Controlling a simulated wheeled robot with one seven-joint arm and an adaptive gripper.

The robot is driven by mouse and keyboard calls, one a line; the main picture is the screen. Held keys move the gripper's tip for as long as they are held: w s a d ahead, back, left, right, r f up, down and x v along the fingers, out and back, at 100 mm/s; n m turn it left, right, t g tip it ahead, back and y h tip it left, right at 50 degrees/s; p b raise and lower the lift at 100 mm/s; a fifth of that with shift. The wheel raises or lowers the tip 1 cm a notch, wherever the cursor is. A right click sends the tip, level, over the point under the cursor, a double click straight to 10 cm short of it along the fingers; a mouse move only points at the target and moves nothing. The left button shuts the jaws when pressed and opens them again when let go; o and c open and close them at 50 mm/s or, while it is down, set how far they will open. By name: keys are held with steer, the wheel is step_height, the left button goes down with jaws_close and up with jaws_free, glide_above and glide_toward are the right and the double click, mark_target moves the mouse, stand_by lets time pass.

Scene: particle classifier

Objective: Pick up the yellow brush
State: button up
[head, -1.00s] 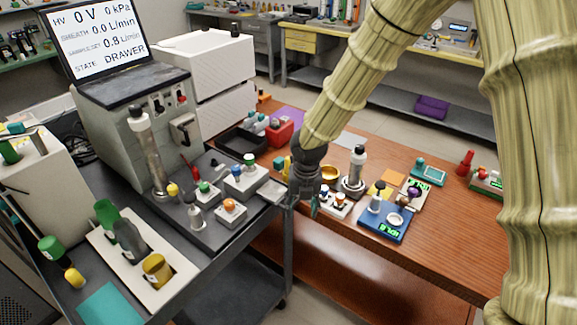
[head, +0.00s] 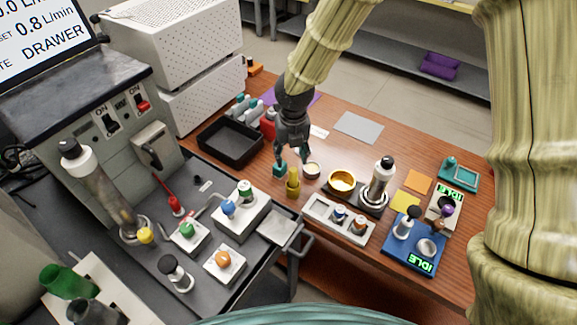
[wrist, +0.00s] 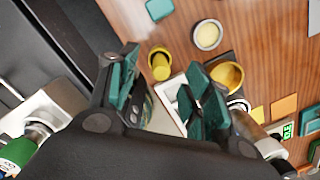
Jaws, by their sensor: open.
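The yellow brush (head: 293,185) stands upright on the brown wooden table, near the dark cart's edge. In the wrist view the yellow brush (wrist: 160,65) shows from above, beyond the gap between my fingers. My gripper (head: 292,160) hangs above and just behind the brush in the head view. Its teal-padded fingers (wrist: 162,92) are spread, with nothing held between them. The brush looks apart from both fingers.
A round white-rimmed dish (head: 311,170) and a yellow bowl (head: 342,182) stand right of the brush. A grey-white holder tray (head: 322,220) is in front. A black tray (head: 231,145) lies to the left. A teal block (wrist: 159,9) lies close by.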

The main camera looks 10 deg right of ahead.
mark_target(293, 176)
steer(key=shift+s+f, duration=1.25)
steer(key=shift+s, duration=0.2)
steer(key=f, duration=0.1)
steer(key=w+f+p, duration=0.1)
steer(key=f, duration=0.1)
steer(key=w+f+p, duration=0.1)
steer(key=shift+w+d+f, duration=0.25)
steer(key=shift+d+f, duration=0.15)
steer(key=shift+s+a+f, duration=0.1)
steer(key=shift+f, duration=0.2)
steer(key=shift+s+f, duration=0.15)
steer(key=shift+s, duration=0.35)
steer(key=shift+w+f, duration=0.45)
steer(key=shift+f, duration=0.1)
steer(key=shift+s+r, duration=0.2)
steer(key=shift+r, duration=0.05)
steer(key=c, duration=1.1)
